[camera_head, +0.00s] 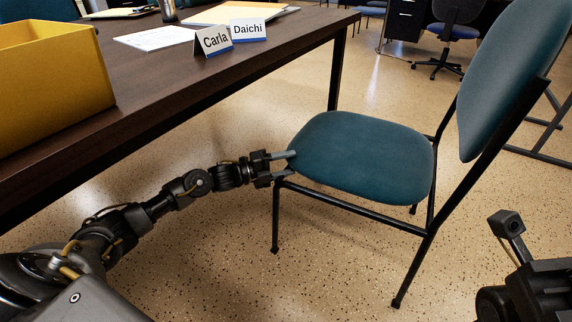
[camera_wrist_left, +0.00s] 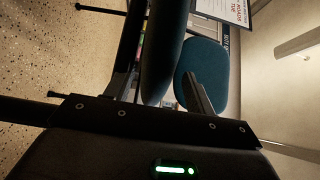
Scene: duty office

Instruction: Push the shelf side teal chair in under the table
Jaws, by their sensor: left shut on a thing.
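The teal chair (camera_head: 362,158) stands upright at the right of the table, with its backrest (camera_head: 515,75) on the side away from the table. Its seat lies outside the table's edge. My left gripper (camera_head: 284,164) is shut on the front corner of the chair's seat, near the top of a front leg. In the left wrist view the teal seat edge (camera_wrist_left: 166,50) runs between the fingers, and the backrest (camera_wrist_left: 203,72) shows behind it. The dark wooden table (camera_head: 150,75) fills the upper left. My right arm shows only in part at the lower right, and its fingertips cannot be made out.
A yellow box (camera_head: 50,85), name cards (camera_head: 213,41) and papers (camera_head: 155,38) lie on the table. A table leg (camera_head: 338,70) stands behind the chair's seat. A dark swivel chair (camera_head: 450,35) is farther back. The speckled floor between table and chair is clear.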

